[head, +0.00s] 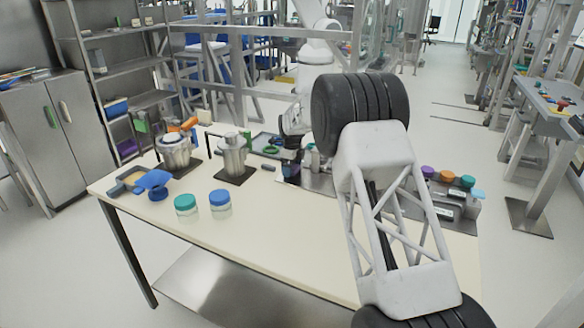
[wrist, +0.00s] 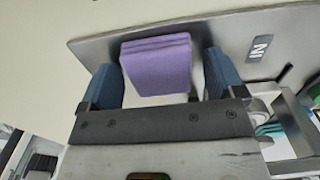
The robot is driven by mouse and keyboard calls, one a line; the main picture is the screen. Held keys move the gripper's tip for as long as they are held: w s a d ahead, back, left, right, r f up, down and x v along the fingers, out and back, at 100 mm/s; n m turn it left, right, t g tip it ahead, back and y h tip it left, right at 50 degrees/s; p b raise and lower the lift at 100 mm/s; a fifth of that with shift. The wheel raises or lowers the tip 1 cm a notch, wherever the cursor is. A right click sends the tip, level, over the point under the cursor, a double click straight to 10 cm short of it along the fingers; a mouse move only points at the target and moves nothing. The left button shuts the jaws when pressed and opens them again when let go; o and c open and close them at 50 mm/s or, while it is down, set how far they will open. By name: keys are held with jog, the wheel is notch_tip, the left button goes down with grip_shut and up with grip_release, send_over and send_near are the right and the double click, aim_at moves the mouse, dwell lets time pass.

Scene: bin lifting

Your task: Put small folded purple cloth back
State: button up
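The small folded purple cloth (wrist: 157,66) shows in the wrist view as a layered block, in front of a grey metal plate (wrist: 95,46). My gripper (wrist: 165,80) has two blue fingertips set wide apart, one on each side of the cloth. A narrow gap shows between the cloth and the right fingertip. The left fingertip is very close to the cloth's left edge, and I cannot tell if they touch. In the head view, I cannot make out the cloth, and my own arm covers part of the table.
The plate bears an "IN" label (wrist: 261,47). In the head view, the cream table (head: 270,225) holds a teal-lidded jar (head: 186,206), a blue-lidded jar (head: 220,204) and metal vessels (head: 234,155) on the left. Coloured-lid containers (head: 447,178) stand right of my arm. The front middle is clear.

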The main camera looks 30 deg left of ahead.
jog(key=shift+r, duration=0.1)
notch_tip(320, 180, up, 12)
dwell(0.9)
jog(key=shift+r, duration=0.1)
dwell(0.7)
